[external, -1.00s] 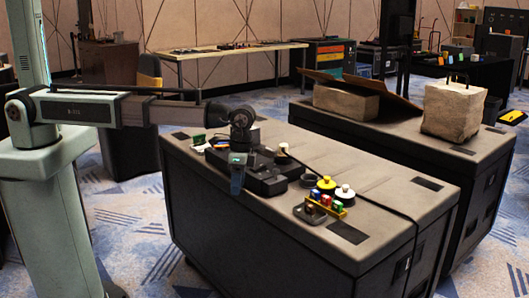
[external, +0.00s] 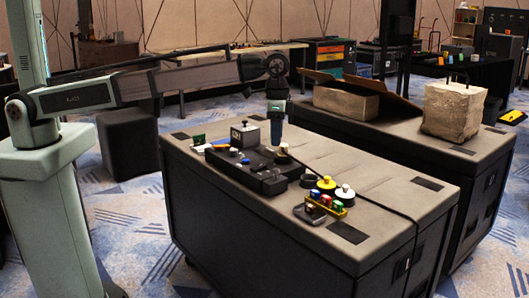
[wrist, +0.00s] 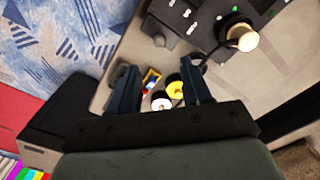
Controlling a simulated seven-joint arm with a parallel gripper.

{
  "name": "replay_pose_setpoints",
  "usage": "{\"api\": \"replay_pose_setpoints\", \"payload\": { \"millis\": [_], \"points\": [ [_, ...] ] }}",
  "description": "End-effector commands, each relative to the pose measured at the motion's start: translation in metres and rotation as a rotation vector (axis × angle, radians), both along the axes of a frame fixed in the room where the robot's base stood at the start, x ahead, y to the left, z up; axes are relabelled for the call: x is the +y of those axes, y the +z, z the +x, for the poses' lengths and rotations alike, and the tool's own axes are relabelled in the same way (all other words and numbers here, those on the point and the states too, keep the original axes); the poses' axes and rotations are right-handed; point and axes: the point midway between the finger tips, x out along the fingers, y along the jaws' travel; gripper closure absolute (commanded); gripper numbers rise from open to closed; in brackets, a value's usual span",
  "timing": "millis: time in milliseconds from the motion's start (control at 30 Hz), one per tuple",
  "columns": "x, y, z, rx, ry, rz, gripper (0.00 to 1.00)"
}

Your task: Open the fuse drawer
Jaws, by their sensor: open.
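A long dark console (external: 225,165) with knobs and buttons lies on the grey case top. A small grey box (external: 245,134) with a dark knob stands at its back edge. I cannot tell which part is the fuse drawer. In the wrist view my gripper (wrist: 160,85) is open and nothing is held. There the console (wrist: 185,18) lies at the top, and the pale knob (wrist: 243,38) is right of the fingers.
A yellow spool (external: 326,184), a white spool (external: 345,191) and a yellow rack with coloured pieces (external: 327,203) stand on the case's right part. A dark cable crosses the top.

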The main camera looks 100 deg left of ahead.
Motion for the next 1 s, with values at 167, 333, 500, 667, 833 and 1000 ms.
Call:
{"api": "replay_pose_setpoints", "payload": {
  "millis": [167,333,500,667,833,1000],
  "points": [
    [0.000,-0.034,-0.001,0.002,0.000,0.000,0.52],
    [0.000,-0.063,-0.001,0.002,0.001,0.000,0.52],
    [0.000,-0.085,0.000,0.001,0.001,0.000,0.52],
    [0.000,-0.097,0.000,0.000,0.001,0.000,0.52],
    [0.000,-0.102,0.000,-0.001,0.001,0.000,0.52],
    [0.000,-0.102,0.000,-0.001,0.001,0.000,0.52]
  ]
}}
